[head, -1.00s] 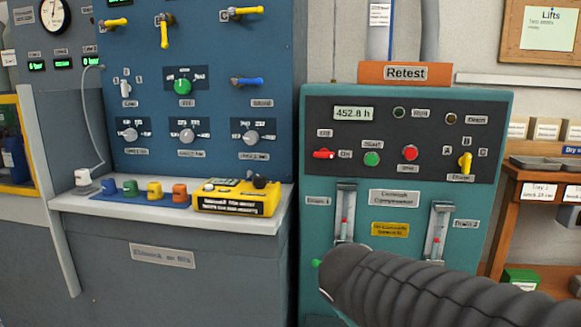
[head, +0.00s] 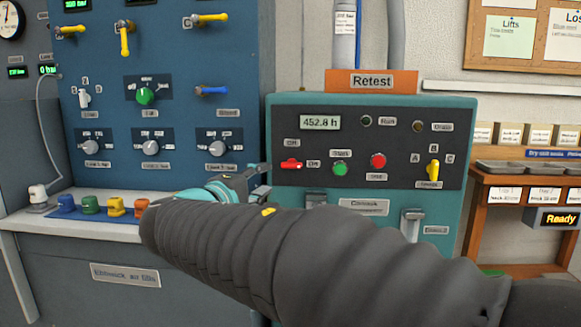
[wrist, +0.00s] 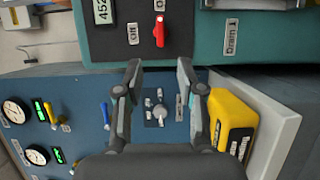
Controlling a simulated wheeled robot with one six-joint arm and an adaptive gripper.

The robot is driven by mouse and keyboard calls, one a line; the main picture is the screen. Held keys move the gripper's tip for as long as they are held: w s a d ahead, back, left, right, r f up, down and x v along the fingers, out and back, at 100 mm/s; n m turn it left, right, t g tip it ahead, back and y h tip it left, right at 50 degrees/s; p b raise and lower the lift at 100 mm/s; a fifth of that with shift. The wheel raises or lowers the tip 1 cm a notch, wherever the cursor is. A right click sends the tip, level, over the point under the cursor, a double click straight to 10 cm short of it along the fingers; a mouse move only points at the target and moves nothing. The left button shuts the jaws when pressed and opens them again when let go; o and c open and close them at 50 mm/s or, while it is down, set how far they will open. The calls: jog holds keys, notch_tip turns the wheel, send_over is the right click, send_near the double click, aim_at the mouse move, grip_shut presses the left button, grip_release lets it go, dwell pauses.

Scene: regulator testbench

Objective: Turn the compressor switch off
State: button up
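The red compressor switch (head: 291,164) is on the dark panel of the teal compressor cabinet (head: 455,110). Its handle lies horizontal, toward the On label, with the Off label above it. In the wrist view the red switch (wrist: 159,32) is at the top, its Off label beside it. My gripper (head: 262,180) is at the cabinet's left edge, left of and slightly below the switch, partly hidden by my arm. In the wrist view my gripper (wrist: 158,70) is open and empty, its fingers apart below the switch and not touching it.
A green start button (head: 340,169), a red button (head: 378,160) and a yellow selector (head: 433,170) sit right of the switch. The blue valve panel (head: 185,50) stands left. A yellow device (wrist: 232,120) rests on the bench near my gripper.

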aim_at(289, 166)
jog(key=p+x, duration=0.1)
jog(key=x, duration=1.1)
grip_shut()
